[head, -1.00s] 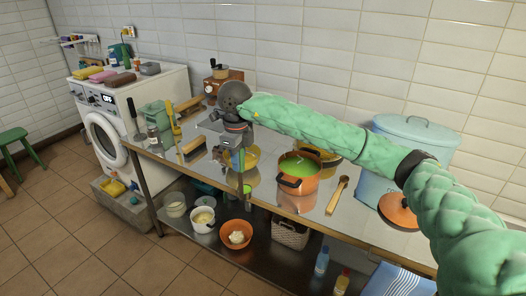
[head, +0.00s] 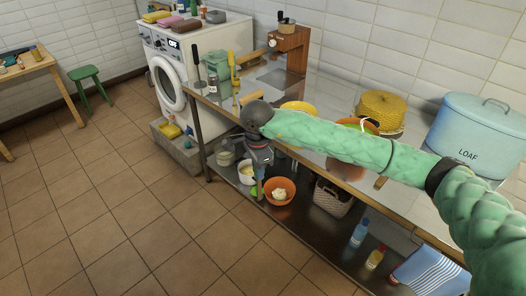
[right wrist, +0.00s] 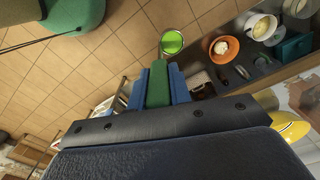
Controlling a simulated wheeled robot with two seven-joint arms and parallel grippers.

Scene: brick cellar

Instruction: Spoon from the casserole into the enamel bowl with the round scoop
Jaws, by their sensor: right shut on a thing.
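The right gripper (head: 259,186) is in front of the steel table's front edge. It is shut on the green handle (right wrist: 158,85) of the round scoop. The scoop's cup (right wrist: 172,42) holds bright green food and shows against the floor in the right wrist view. The yellow bowl, seemingly the enamel bowl, stands on the table (head: 298,106) behind my right arm; part of it also shows in the right wrist view (right wrist: 290,127). My left gripper is out of view.
The steel table (head: 300,84) carries a yellow woven hat-like thing (head: 381,110) and a blue loaf bin (head: 481,135). The lower shelf holds an orange bowl (head: 280,190), a white pot (head: 246,172) and a basket (head: 332,198). Open tiled floor (head: 130,210) lies in front.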

